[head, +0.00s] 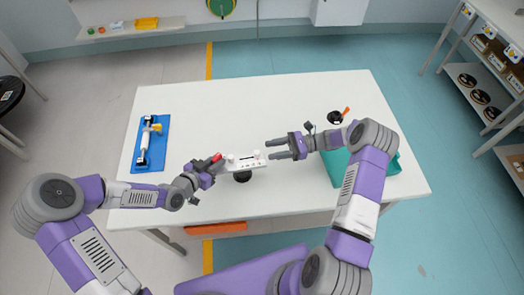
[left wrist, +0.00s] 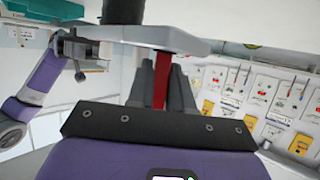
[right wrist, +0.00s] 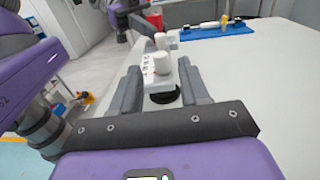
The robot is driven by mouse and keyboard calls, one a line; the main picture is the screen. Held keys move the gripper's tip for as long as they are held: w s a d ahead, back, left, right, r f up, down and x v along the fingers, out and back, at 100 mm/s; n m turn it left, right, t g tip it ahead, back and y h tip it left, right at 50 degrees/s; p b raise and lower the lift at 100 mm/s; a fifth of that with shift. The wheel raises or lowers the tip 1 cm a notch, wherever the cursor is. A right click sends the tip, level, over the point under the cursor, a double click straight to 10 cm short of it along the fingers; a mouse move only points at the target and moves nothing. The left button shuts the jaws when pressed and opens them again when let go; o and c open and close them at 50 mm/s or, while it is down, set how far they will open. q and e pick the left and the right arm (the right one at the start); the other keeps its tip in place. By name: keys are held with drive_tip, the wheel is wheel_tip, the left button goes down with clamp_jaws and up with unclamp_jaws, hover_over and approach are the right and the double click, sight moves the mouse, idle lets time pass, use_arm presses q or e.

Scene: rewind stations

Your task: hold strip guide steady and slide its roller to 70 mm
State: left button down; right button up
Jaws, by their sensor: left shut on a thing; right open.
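The strip guide (head: 246,162) is a white bar with a scale on its face, on a round black foot (head: 242,176) near the table's front middle. Two white knobs stand on it; the nearer knob (right wrist: 162,62) shows between my right fingers in the right wrist view. My left gripper (head: 213,161) is shut on the red handle (left wrist: 160,86) at the guide's left end. My right gripper (head: 279,149) is open, its fingers pointing left at the guide's right end, apart from the knob in the head view. I cannot read the scale.
A blue tray (head: 136,165) with a white and black roller tool lies at the table's left. A teal bin (head: 333,170) is partly hidden behind my right arm, with a black round item (head: 334,117) near it. The back middle of the white table (head: 250,98) is clear.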

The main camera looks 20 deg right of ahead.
drive_tip(key=d, duration=0.6)
drive_tip(key=shift+s, duration=0.45)
drive_tip(key=shift+d, duration=0.1)
use_arm(q)
drive_tip(key=c, duration=0.9)
unclamp_jaws()
drive_tip(key=shift+c, duration=0.2)
